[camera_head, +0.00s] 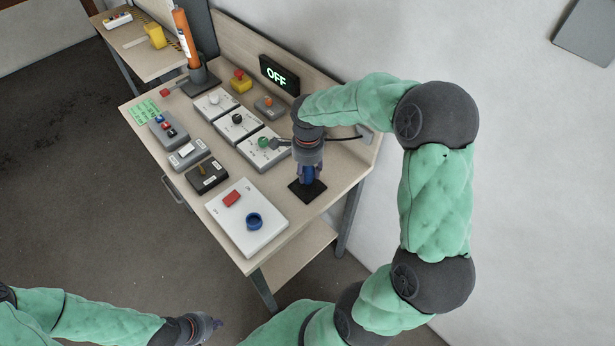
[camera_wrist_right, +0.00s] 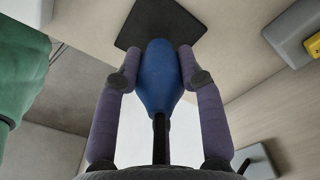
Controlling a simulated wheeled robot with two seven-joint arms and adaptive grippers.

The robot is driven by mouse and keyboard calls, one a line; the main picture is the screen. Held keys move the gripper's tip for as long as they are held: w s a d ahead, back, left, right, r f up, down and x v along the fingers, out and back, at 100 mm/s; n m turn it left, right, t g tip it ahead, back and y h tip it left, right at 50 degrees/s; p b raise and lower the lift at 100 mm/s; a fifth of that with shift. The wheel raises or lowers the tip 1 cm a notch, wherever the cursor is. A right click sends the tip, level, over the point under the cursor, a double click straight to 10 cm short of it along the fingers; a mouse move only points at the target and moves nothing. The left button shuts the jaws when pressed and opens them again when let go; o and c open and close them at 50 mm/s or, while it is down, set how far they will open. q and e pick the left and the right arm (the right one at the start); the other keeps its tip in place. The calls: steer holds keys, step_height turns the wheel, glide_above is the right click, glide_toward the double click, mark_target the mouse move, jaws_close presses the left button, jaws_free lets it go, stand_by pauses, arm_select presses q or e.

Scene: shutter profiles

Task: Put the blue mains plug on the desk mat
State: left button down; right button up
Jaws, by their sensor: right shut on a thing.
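The blue mains plug (camera_wrist_right: 158,78) is between the fingers of my right gripper (camera_wrist_right: 159,58), which is shut on it. In the head view the plug (camera_head: 308,174) shows in part under the right gripper (camera_head: 310,178). The black square desk mat (camera_head: 298,193) lies near the front right edge of the bench, directly below the plug. It also shows in the right wrist view (camera_wrist_right: 160,18), past the plug's tip. I cannot tell whether the plug touches the mat. My left gripper (camera_head: 217,323) is low at the bottom, away from the bench; its finger opening is unclear.
A white panel (camera_head: 245,232) with a red rocker and a blue knob is left of the mat. Several switch boxes and white plates fill the bench (camera_head: 338,188). An OFF display (camera_head: 279,75) stands at the back. A dark cable (camera_head: 342,138) runs behind my right gripper.

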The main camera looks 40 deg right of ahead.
mark_target(308, 177)
steer(key=shift+f, duration=1.4)
steer(key=shift+f+b, duration=0.1)
steer(key=shift+b, duration=0.2)
steer(key=shift+f, duration=0.15)
steer(key=o, duration=1.2)
steer(key=shift+c, duration=0.2)
steer(key=shift+r, duration=0.65)
step_height(308, 177, up, 11)
steer(key=p, duration=0.3)
steer(key=shift+r, duration=0.15)
